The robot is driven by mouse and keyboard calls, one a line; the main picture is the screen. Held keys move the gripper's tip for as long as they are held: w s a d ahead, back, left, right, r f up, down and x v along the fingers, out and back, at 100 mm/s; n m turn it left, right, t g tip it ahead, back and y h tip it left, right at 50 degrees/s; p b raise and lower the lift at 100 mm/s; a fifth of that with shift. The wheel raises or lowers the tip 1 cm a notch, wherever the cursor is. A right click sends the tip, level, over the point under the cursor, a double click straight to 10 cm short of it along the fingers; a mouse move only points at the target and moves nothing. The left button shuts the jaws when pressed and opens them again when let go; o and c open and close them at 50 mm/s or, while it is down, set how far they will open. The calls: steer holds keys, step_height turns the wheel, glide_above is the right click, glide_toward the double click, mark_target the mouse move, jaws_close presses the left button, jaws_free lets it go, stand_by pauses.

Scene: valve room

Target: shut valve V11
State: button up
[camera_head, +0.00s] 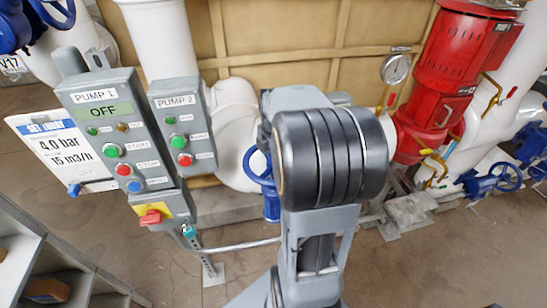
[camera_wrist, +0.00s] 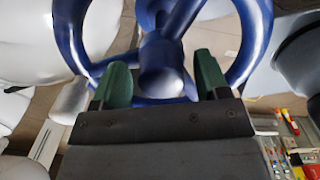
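No tag reading V11 is legible in either view. In the wrist view a blue handwheel (camera_wrist: 70,35) fills the upper middle, with its spokes and rounded hub (camera_wrist: 163,82) facing the camera. My gripper (camera_wrist: 160,78) has two green fingers spread apart, one on each side of the hub. I cannot tell whether they touch the wheel. In the head view a blue valve wheel (camera_head: 253,168) shows partly behind my arm, low on a white pipe. My gripper is hidden there by my arm.
A panel with PUMP 1 (camera_head: 92,98), reading OFF, and PUMP 2 (camera_head: 176,102) stands left. A red pump (camera_head: 455,65) and blue valves (camera_head: 508,177) are right. A wheel tagged V17 (camera_head: 12,64) is upper left. A grey shelf (camera_head: 15,260) is lower left.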

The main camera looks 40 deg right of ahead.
steer(key=shift+s+f, duration=0.15)
steer(key=shift+f, duration=0.3)
steer(key=shift+c, duration=1.4)
steer(key=shift+s, duration=0.1)
steer(key=c, duration=0.5)
steer(key=m, duration=0.4)
steer(key=shift+m, duration=0.3)
steer(key=m, duration=0.6)
steer(key=shift+r+m+p, duration=0.1)
steer(key=shift+m+p, duration=0.2)
steer(key=shift+m, duration=0.1)
steer(key=m, duration=0.8)
steer(key=shift+m, duration=0.3)
steer(key=m, duration=0.4)
steer(key=shift+p, duration=0.3)
steer(key=m, duration=0.4)
steer(key=shift+m, duration=0.3)
steer(key=m, duration=0.4)
steer(key=shift+m, duration=0.3)
